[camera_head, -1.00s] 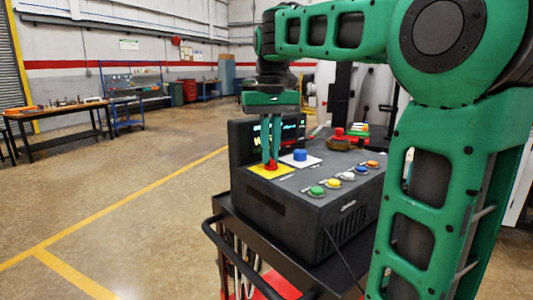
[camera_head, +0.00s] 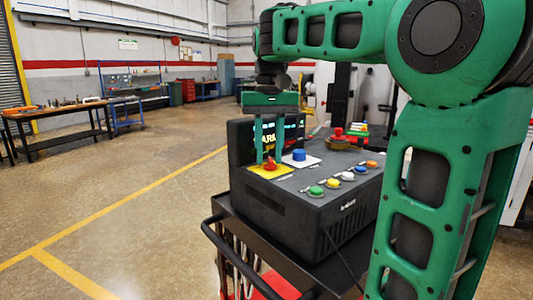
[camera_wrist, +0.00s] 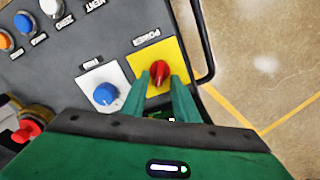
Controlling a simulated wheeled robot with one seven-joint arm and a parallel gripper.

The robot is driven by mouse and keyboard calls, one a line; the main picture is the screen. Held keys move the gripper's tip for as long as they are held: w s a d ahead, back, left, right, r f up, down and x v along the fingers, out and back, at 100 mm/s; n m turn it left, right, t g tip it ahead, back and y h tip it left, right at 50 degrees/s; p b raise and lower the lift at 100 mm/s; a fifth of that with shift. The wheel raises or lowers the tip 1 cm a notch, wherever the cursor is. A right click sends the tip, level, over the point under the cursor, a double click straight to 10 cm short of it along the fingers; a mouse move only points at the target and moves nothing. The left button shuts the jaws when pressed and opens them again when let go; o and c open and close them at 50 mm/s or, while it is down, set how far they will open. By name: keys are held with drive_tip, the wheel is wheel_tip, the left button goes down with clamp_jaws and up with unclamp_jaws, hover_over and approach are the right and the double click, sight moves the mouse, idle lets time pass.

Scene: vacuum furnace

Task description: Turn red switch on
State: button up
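The red switch (camera_head: 269,163) is a small rotary knob on a yellow plate (camera_head: 284,171) at the left of the dark control box (camera_head: 338,203). In the wrist view the red switch (camera_wrist: 158,72) sits on the yellow plate (camera_wrist: 170,48) beside an upside-down POWER label, its handle slightly tilted. My gripper (camera_head: 270,160) points down over it with the fingers apart, one on each side of the knob. In the wrist view my gripper (camera_wrist: 162,79) shows a gap between its fingers and the knob at their tips; contact is not clear.
A blue knob (camera_head: 300,155) on a white plate is close beside the yellow one. Several coloured buttons, including a green one (camera_head: 316,191), line the front. A red mushroom button (camera_head: 339,132) stands farther back. A lit display (camera_head: 268,134) is partly hidden behind my fingers.

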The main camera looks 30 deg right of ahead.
drive_tip(key=shift+r, duration=0.25)
drive_tip(key=shift+r, duration=1)
wheel_tip(320, 180, up, 8)
drive_tip(key=shift+r, duration=0.15)
drive_tip(key=shift+w, duration=0.1)
idle(0.5)
